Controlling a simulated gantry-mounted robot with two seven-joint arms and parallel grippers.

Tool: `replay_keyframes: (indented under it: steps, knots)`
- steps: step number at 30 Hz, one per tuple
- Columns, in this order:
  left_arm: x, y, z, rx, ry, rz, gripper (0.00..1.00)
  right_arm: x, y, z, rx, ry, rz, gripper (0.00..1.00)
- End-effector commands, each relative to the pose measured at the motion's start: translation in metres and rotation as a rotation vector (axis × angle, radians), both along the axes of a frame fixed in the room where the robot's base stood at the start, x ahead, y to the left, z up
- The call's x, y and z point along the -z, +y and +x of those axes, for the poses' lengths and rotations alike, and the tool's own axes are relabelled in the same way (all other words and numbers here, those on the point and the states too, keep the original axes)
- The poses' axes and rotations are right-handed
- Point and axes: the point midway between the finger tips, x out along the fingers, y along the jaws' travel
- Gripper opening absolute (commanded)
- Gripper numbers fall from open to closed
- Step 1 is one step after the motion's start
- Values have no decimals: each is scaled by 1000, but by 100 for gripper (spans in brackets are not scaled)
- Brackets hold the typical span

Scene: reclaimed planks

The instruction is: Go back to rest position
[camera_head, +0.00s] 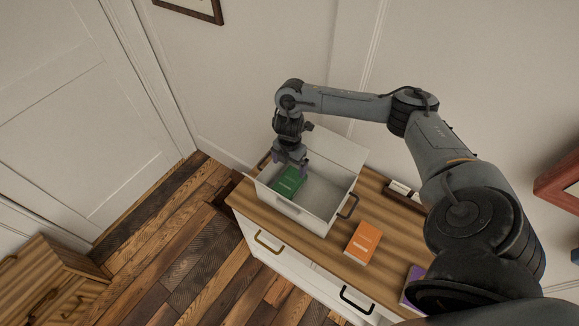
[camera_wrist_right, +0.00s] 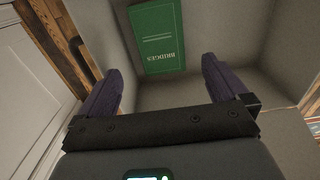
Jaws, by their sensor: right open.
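My right gripper (camera_head: 291,158) is over the left part of an open white box (camera_head: 326,198) on the wooden-topped dresser. Its two purple fingers are apart with nothing between them; they also show in the right wrist view (camera_wrist_right: 160,85). A green book (camera_head: 288,180) lies inside the box, just below the fingers. In the right wrist view the green book (camera_wrist_right: 157,36) lies beyond the fingertips and reads "BRIDGES". My right arm reaches in from the right of the head view. My left gripper is not in view.
An orange book (camera_head: 363,242) lies on the dresser top (camera_head: 323,246) right of the box. A purple book (camera_head: 413,285) is partly hidden by my right arm. A small dark tray (camera_head: 404,194) stands at the back. A wooden cabinet (camera_head: 48,278) is at lower left.

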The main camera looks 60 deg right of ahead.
Motion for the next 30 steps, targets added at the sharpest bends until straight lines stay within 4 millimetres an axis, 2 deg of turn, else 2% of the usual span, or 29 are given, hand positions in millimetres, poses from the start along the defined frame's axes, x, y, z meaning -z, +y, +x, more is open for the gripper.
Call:
replay_keyframes:
  steps: [4, 20, 23, 30]
  knots:
    - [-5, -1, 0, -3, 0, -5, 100, -9, 0, 0, -1, 0, 1, 100]
    - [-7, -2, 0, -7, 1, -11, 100, -11, 0, 0, 0, 1, 1, 100]
    - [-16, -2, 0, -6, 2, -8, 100, -20, 0, 0, 0, 0, 0, 100]
    - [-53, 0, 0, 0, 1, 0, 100, -58, 0, 0, 0, 0, 1, 100]
